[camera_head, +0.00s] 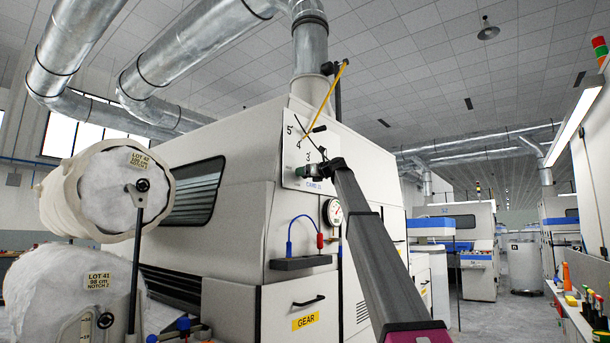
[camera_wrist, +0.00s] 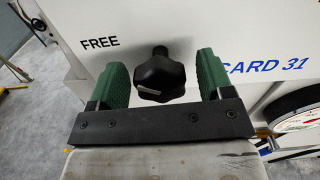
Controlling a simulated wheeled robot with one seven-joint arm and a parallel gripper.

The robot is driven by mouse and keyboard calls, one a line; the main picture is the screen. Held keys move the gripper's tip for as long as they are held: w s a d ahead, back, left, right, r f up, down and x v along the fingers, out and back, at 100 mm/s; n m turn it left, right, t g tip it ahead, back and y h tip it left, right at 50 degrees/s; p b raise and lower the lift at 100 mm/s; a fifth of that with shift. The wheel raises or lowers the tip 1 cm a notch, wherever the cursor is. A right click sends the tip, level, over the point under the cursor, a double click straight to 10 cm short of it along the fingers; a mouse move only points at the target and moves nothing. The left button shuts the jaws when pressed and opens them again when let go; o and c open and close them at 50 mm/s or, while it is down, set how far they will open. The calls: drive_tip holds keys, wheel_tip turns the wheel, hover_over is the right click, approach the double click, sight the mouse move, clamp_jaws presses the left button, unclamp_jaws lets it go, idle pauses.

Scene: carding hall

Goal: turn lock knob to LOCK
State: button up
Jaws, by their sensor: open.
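The lock knob (camera_wrist: 160,76) is a black lobed knob on a short dark stem on a white panel. In the wrist view it sits between the two green fingers of my gripper (camera_wrist: 162,80), with a gap on both sides. A thin light mark shows on the knob's face. The word FREE (camera_wrist: 100,42) is printed to its left; no LOCK label shows in this view. In the head view my gripper (camera_head: 308,172) is at the lower part of the white scale panel (camera_head: 293,160) on the machine; the knob is too small to make out there.
A yellow pointer (camera_head: 328,98) slants across the scale panel above my gripper. A round gauge (camera_head: 333,212) and a blue hose (camera_head: 290,235) are below. Large rolls marked LOT 42 (camera_head: 118,190) and LOT 41 (camera_head: 75,295) stand left. An aisle opens to the right.

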drive_tip(key=shift+a, duration=0.1)
drive_tip(key=c, duration=0.9)
drive_tip(key=shift+n, duration=0.3)
drive_tip(key=n, duration=0.4)
drive_tip(key=shift+n, duration=0.3)
drive_tip(key=n, duration=0.4)
drive_tip(key=shift+f+n, duration=0.1)
drive_tip(key=shift+n, duration=0.2)
drive_tip(key=n, duration=0.7)
drive_tip(key=shift+s+f, duration=0.1)
drive_tip(key=n, duration=0.7)
drive_tip(key=shift+f, duration=0.1)
